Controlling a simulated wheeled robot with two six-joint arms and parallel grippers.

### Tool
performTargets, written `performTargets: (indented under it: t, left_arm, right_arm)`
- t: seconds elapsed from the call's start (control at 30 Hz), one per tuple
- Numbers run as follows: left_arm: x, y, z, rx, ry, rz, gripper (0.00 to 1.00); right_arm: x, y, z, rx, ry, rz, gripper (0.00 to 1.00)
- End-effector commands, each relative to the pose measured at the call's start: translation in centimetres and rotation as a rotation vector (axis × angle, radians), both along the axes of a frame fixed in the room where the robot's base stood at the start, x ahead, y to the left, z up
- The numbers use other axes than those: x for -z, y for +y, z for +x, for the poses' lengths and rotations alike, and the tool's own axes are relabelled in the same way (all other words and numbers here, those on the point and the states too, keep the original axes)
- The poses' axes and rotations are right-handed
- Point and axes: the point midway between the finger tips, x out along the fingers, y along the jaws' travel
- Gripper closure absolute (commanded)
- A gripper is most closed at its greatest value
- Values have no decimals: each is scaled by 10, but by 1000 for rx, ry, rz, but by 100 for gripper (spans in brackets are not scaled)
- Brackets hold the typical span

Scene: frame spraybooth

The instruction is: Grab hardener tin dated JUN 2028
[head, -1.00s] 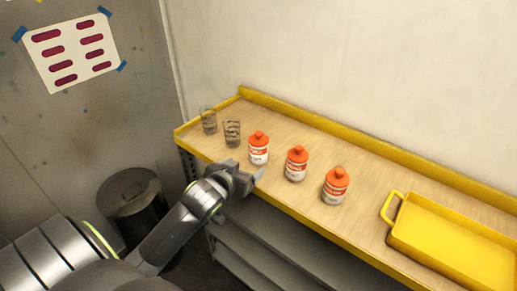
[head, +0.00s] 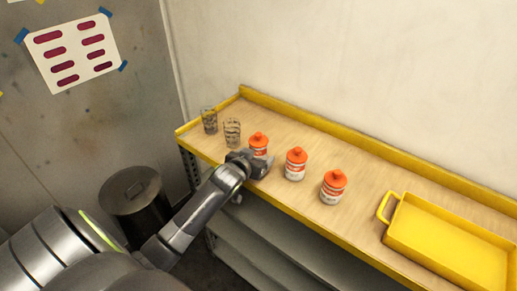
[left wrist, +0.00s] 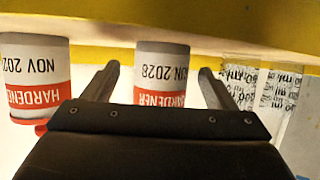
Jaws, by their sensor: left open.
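Three white-and-orange hardener tins with orange caps stand in a row on the bench. The leftmost tin (head: 259,140) is partly hidden behind my left gripper (head: 256,162). In the left wrist view this tin (left wrist: 161,72) appears upside down, reads "UN 2028" with its first letter cut off, and stands between the open fingers of my left gripper (left wrist: 157,84). The middle tin (head: 295,164) reads "NOV 202" in the left wrist view (left wrist: 36,75), outside the fingers. The right tin (head: 333,187) has no readable date. My right gripper is not in view.
Two clear cups with printed marks, one (head: 209,121) and another (head: 232,132), stand just left of the leftmost tin. A yellow tray (head: 384,207) lies at the bench's right. The bench (head: 366,190) has raised yellow edging at the back.

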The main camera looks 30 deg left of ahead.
Motion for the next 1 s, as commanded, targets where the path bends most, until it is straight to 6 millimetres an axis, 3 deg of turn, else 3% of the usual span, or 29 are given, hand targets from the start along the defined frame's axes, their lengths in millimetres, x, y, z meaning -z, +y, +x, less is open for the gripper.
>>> performTargets:
  t: [0.23, 0.6, 1.0]
  left_arm:
    - [7, 5, 22, 0, 0, -1, 21]
    - [10, 6, 25, 0, 0, 0, 22]
    - [10, 6, 25, 0, 0, 0, 74]
  right_arm:
    - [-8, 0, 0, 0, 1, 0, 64]
    - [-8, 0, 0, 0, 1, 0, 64]
    - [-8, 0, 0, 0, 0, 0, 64]
